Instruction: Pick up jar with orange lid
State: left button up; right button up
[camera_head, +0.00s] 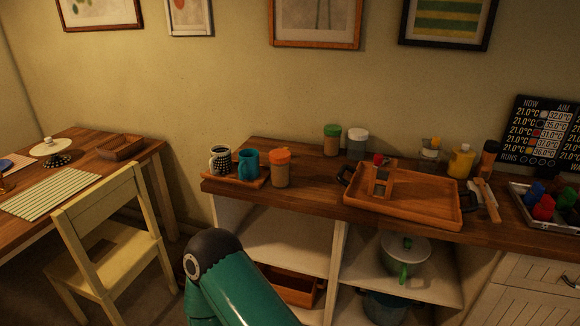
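The jar with the orange lid (281,168) stands upright on the wooden counter, just right of a small wooden board with two mugs. Its body is tan and its lid is orange. A green arm link of mine reaches up from the bottom centre, in front of the shelves and below the jar. Neither gripper shows in the head view, so whether they are open or shut is not visible. Nothing is touching the jar that I can see.
A patterned mug (220,160) and a teal mug (248,164) stand close left of the jar. A green-lidded jar (332,141) and a white-lidded jar (357,144) are behind it. A wooden tray (415,213) lies right. A chair (110,245) stands left.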

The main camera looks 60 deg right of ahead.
aim_at(280, 174)
jog(key=z, duration=0.5)
jog(key=i, duration=1.1)
jog(key=z, duration=0.8)
jog(key=i, duration=0.3)
jog(key=z, duration=0.25)
jog(key=k, duration=0.8)
jog(key=z, duration=0.2)
jog(key=i, duration=0.8)
jog(key=u, duration=0.1)
